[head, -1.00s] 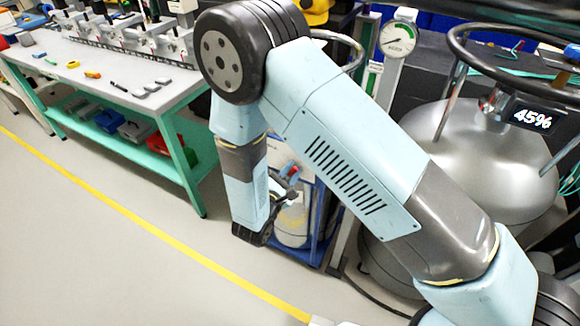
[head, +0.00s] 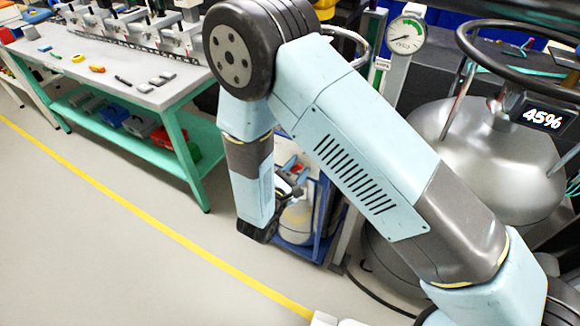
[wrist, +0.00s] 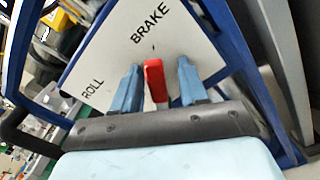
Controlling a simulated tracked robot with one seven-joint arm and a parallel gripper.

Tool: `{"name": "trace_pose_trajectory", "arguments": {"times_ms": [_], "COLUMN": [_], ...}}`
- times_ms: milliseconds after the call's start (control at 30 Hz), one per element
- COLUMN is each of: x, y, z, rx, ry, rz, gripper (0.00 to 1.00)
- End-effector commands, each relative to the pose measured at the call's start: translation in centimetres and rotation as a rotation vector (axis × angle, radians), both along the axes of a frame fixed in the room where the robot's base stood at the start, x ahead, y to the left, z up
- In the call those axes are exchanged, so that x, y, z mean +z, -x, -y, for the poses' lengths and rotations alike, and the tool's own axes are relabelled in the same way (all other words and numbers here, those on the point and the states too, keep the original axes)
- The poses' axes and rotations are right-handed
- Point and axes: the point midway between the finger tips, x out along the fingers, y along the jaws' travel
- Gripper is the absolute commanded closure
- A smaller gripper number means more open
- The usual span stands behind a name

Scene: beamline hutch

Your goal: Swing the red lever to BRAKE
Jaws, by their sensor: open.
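The red lever (wrist: 155,80) stands in front of a white panel (wrist: 112,55) lettered ROLL and BRAKE in the wrist view. Its tip points toward a short mark below the word BRAKE; its lower end is hidden behind my gripper. My gripper (wrist: 157,88) is open, with one blue finger on each side of the lever. A gap shows between the lever and each finger, wider on the right. In the head view the gripper is small and partly hidden by my arm, beside the blue cart (head: 302,252).
Blue frame bars of the cart flank the panel. A white and yellow cylinder (head: 297,222) stands on the cart. A green-legged bench (head: 188,165) is at left, a silver vessel (head: 470,135) with a handwheel at right. The floor (head: 110,255) at front left is clear.

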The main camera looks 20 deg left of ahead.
Motion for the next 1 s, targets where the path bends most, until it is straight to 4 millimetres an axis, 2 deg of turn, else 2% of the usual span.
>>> {"name": "trace_pose_trajectory", "arguments": {"times_ms": [367, 467, 800, 1000], "x": [-0.1, -0.1, -0.1, -0.2], "y": [1.0, 2.2, 8.8, 11.9], "z": [-0.3, -0.5, -1.3, -1.7], "rx": [0.005, 0.007, 0.007, 0.006], "ry": [0.000, 0.000, -0.001, -0.001], "rz": [-0.002, -0.003, -0.001, -0.002], "gripper": [0.56, 0.56, 0.56, 0.56]}}
